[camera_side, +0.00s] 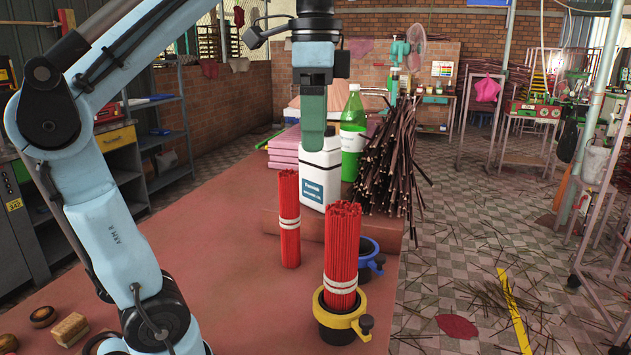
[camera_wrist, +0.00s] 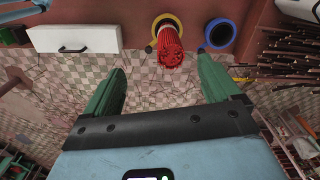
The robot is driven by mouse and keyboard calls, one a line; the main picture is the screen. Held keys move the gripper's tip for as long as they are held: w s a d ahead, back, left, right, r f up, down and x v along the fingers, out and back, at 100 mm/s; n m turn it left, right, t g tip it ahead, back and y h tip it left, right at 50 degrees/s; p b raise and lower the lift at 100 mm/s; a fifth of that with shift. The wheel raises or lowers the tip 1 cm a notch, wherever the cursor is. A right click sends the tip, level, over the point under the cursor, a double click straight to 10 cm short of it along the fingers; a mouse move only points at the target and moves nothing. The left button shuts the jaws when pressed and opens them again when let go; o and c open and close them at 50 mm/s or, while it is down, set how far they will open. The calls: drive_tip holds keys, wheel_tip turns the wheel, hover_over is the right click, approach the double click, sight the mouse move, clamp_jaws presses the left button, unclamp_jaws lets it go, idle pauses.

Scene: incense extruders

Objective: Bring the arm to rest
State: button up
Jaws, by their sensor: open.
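My gripper (camera_side: 313,140) hangs in the air above the table, fingers pointing down, behind and above the red stick bundles. In the wrist view its two green fingers (camera_wrist: 162,72) are spread apart with nothing between them. A red stick bundle with white bands (camera_side: 341,245) stands upright in a yellow-ringed black holder (camera_side: 338,322); this bundle also shows in the wrist view (camera_wrist: 171,50), beyond the fingertips. A second red bundle (camera_side: 289,215) stands upright on the table to the left.
A white canister (camera_side: 322,175), a green bottle (camera_side: 352,135) and a pile of dark sticks (camera_side: 392,165) stand close behind the bundles. Wooden pieces (camera_side: 70,329) lie at the front left. The table's left middle (camera_side: 215,215) is clear.

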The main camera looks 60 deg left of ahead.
drive_tip(key=s+r, duration=0.4)
drive_tip(key=s, duration=0.1)
drive_tip(key=shift+s+r, duration=0.4)
drive_tip(key=shift+a, duration=0.1)
drive_tip(key=shift+c, duration=0.3)
idle(0.7)
